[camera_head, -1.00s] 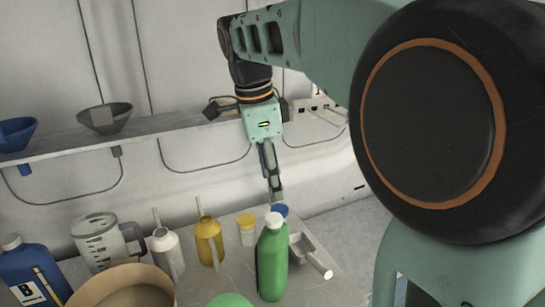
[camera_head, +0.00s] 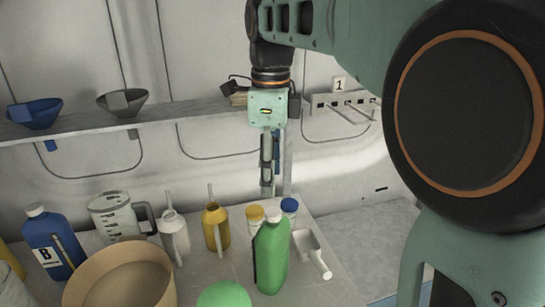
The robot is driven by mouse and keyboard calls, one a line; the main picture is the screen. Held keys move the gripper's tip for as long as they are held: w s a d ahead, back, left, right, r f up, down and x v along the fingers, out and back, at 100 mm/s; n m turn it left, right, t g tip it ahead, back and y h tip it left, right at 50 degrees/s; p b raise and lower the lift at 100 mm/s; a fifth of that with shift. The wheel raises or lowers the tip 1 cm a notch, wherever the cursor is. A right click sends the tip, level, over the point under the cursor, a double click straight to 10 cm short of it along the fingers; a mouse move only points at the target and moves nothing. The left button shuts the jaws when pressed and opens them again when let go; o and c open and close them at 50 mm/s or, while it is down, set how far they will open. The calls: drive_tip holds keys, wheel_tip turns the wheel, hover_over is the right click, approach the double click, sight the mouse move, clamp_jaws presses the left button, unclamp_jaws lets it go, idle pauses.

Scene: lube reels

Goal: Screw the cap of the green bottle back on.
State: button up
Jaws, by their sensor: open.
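The green bottle (camera_head: 271,260) stands upright near the middle of the bench. A white cap (camera_head: 274,215) shows at its top; I cannot tell whether it is screwed tight or only rests there. My gripper (camera_head: 267,188) points down above and behind the bottle in the picture, a little left of the cap. It is open and looks empty, with its fingers seen nearly edge-on. It appears clear of the cap, but the depth between them is hard to judge.
Close behind the bottle stand a yellow-capped jar (camera_head: 255,215) and a blue-capped jar (camera_head: 289,206). A scoop (camera_head: 311,250) lies at its right. Left are a yellow oil can (camera_head: 216,230), a grey can (camera_head: 173,235) and a tan bucket (camera_head: 120,285). A green rounded thing (camera_head: 223,295) is in front.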

sight(272, 210)
wheel_tip(272, 210, down, 8)
drive_tip(key=shift+f, duration=0.15)
drive_tip(key=shift+c, duration=0.5)
drive_tip(key=c, duration=1.1)
drive_tip(key=m, duration=0.4)
drive_tip(key=shift+m+p, duration=0.3)
drive_tip(key=shift+p, duration=0.1)
drive_tip(key=shift+d+m, duration=0.1)
drive_tip(key=shift+m, duration=0.2)
drive_tip(key=m+p, duration=0.1)
drive_tip(key=m, duration=0.4)
drive_tip(key=shift+w, duration=0.1)
drive_tip(key=o, duration=1.2)
